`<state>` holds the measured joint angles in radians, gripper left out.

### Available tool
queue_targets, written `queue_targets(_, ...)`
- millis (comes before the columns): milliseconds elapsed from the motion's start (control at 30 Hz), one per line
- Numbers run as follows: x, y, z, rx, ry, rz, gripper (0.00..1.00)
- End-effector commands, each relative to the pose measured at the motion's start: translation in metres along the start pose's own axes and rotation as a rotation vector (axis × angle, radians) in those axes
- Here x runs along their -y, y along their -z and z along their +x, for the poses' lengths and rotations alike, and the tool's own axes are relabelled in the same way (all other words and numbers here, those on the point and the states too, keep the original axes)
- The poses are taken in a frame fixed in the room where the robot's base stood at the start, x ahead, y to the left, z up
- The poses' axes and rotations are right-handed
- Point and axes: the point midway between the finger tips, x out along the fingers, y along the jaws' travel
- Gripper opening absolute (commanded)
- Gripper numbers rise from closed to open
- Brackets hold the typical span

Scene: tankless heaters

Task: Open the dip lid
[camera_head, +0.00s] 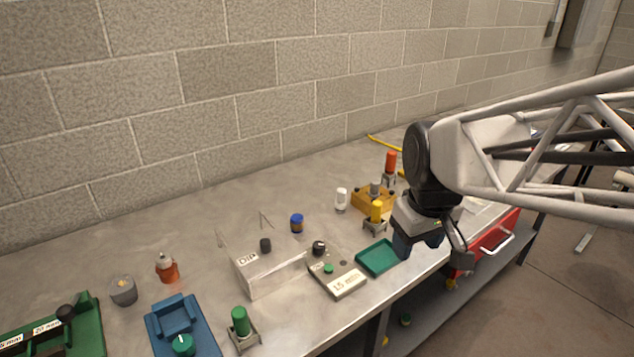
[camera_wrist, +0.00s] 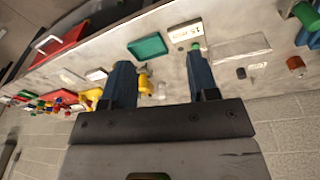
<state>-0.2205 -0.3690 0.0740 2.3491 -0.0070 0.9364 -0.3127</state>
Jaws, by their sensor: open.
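The dip box (camera_head: 277,274) is a clear, pale box marked "DIP" on the bench left of my gripper. A black knob (camera_head: 265,245) shows at its top; the clear lid's edges are faint, and the lid looks down. In the wrist view the clear box (camera_wrist: 240,48) is right of the fingers, with the black knob (camera_wrist: 241,73) near its lower edge. My gripper (camera_head: 418,247) has dark blue fingers, apart and empty, above the bench's front edge, right of the green tray. The fingers also show in the wrist view (camera_wrist: 158,60), well clear of the box.
A black knob (camera_head: 319,248), blue jar (camera_head: 297,223) and white bottle (camera_head: 341,199) stand nearby. A yellow stand (camera_head: 372,201) is behind my gripper. A brick wall closes the back.

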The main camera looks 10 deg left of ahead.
Motion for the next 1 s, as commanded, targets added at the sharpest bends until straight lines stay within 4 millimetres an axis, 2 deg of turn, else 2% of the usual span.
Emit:
queue_targets(100,0.012,0.031,0.007,0.014,0.012,-0.102,0.54)
queue_targets(467,0.057,0.116,0.032,0.047,0.047,-0.406,0.54)
queue_targets(767,0.111,0.181,0.06,0.071,0.076,-0.658,0.54)
queue_targets(1000,0.163,0.226,0.088,0.089,0.1,-0.856,0.54)
